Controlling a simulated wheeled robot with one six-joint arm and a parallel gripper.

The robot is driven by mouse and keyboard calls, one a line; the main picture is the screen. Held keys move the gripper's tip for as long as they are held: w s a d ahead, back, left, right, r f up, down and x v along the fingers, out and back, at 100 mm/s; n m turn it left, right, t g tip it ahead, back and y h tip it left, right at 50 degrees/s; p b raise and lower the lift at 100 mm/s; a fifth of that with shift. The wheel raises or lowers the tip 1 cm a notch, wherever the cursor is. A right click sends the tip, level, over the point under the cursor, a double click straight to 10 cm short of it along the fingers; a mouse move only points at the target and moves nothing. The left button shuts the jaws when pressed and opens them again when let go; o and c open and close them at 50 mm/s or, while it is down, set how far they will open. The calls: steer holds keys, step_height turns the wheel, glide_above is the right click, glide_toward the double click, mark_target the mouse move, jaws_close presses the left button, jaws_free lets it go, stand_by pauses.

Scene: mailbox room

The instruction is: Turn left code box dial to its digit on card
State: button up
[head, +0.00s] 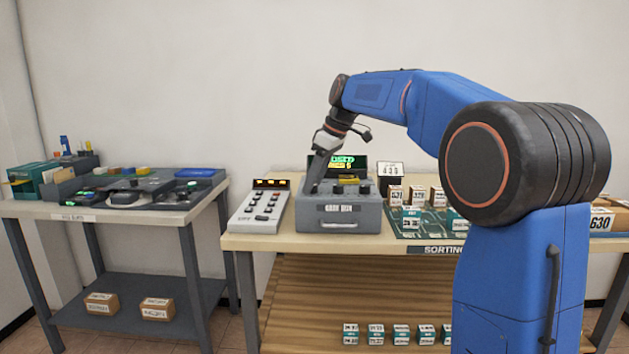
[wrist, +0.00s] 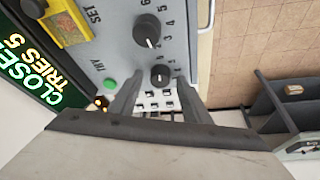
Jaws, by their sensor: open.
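The grey code box (head: 338,215) stands on the sorting table, with a lit display (head: 344,164) behind its top. In the wrist view the display (wrist: 35,70) reads CLOSED, TRIES 5. My gripper (head: 315,178) points down at the box's left end. In the wrist view my open gripper (wrist: 155,88) has one finger on each side of the left dial (wrist: 161,75), close to it; contact cannot be told. Another black dial (wrist: 147,30) sits beside it, with digits around it. A white card (head: 390,170) stands behind the box's right side; its digits are too small to read surely.
A keypad panel (head: 259,206) stands just left of the code box. Small numbered boxes (head: 416,194) stand on a green mat to the right. A green button (wrist: 110,84) is near the left finger in the wrist view. Another table (head: 120,212) stands at left.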

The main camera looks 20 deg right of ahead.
steer(key=c, duration=1)
steer(key=shift+c, duration=0.2)
steer(key=shift+m, duration=0.3)
steer(key=m, duration=0.1)
steer(key=m+t, duration=0.1)
steer(key=shift+s+a+m+h, duration=0.1)
steer(key=shift+a+m+h, duration=0.05)
steer(key=shift+m+h, duration=0.15)
steer(key=m+h, duration=0.1)
steer(key=m, duration=0.3)
steer(key=shift+a+m+t+h, duration=0.15)
steer(key=shift+m+t+h, duration=0.15)
steer(key=shift+h, duration=0.1)
steer(key=m+h, duration=0.1)
steer(key=m, duration=0.3)
steer(key=shift+a+h, duration=0.15)
steer(key=shift+h, duration=0.25)
steer(key=shift+m+h, duration=0.6)
steer(key=shift+m, duration=1.4)
